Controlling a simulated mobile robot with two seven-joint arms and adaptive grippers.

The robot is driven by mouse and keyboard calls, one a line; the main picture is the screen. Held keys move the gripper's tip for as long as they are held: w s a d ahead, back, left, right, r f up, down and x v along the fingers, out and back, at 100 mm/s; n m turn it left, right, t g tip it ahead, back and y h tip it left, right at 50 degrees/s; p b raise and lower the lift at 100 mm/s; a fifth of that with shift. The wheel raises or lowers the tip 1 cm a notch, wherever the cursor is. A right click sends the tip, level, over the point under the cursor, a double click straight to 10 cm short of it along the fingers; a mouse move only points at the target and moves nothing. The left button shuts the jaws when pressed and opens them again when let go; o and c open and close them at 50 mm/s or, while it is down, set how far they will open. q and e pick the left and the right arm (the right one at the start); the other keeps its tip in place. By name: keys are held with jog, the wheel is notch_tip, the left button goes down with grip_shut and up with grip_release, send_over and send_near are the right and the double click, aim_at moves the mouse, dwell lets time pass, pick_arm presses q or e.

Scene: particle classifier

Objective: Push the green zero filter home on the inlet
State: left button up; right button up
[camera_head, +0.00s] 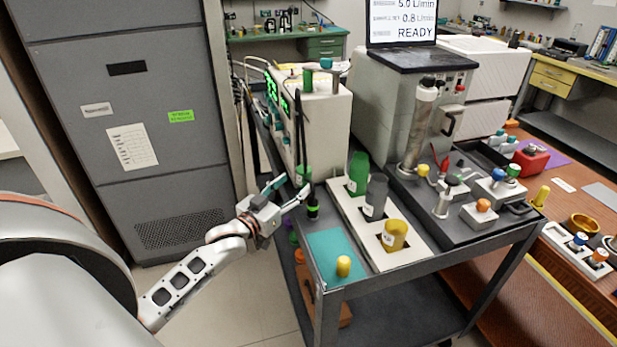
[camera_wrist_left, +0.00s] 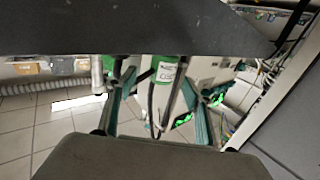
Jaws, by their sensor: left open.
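A green cylinder with a white label, which looks like the zero filter, shows in the left wrist view (camera_wrist_left: 167,72) between my two teal-lined fingers. In the head view a green piece (camera_head: 303,174) stands at the front of the white instrument (camera_head: 322,118), under a dark upright tube. My left gripper (camera_head: 296,185) is open and reaches to just in front of it. A gap shows between the fingers and the green cylinder in the wrist view; I cannot tell whether either finger touches. The inlet joint itself is not clear. My right gripper is out of view.
A small black-and-green piece (camera_head: 313,210) sits right beside my fingertips. A white rack (camera_head: 413,255) holds green, grey and yellow cups. A teal mat (camera_head: 323,243) carries a yellow piece (camera_head: 343,266) at the cart's front.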

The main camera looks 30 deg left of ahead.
aim_at(299, 176)
pick_arm(q)
jog(key=shift+w+r, duration=0.15)
jog(key=shift+w, duration=0.55)
jog(key=shift+w+r, duration=0.15)
jog(key=shift+w, duration=0.2)
jog(key=w, duration=0.3)
jog(key=shift+w+a+r, duration=0.15)
jog(key=shift+w+r, duration=0.05)
jog(key=shift+w, duration=0.6)
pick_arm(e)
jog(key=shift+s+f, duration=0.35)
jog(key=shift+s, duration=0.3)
pick_arm(q)
jog(key=shift+c, duration=0.4)
jog(key=c, duration=1.2)
